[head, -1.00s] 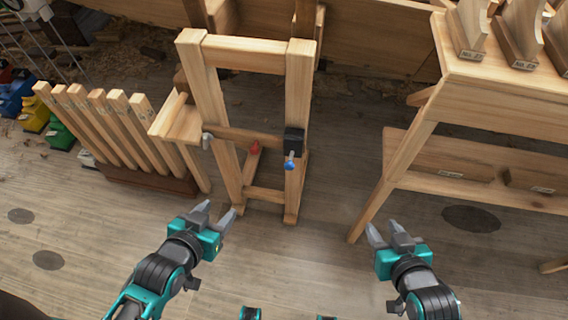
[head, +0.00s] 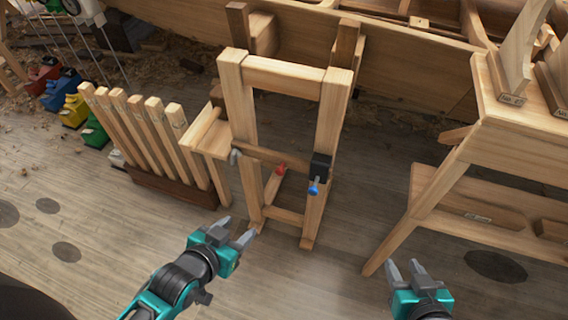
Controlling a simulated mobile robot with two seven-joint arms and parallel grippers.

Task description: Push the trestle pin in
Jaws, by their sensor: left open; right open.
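The wooden trestle (head: 287,75) stands upright in the middle of the head view, in front of the hull. A pin with a blue end (head: 314,190) sticks out of a black block (head: 320,167) on its right leg. A red knob (head: 281,168) shows lower inside the frame, and a grey peg (head: 235,156) is by the left leg. My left gripper (head: 235,231) is open and empty, low and left of the blue-ended pin. My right gripper (head: 404,265) is open and empty, low and right of it. Neither gripper appears to touch the trestle.
A rack of upright wooden slats (head: 150,135) stands left of the trestle, with coloured planes (head: 75,109) beyond. A wooden bench (head: 510,135) holding shaped pieces stands at the right. The hull planking (head: 410,65) crosses behind. Floor between my grippers is clear.

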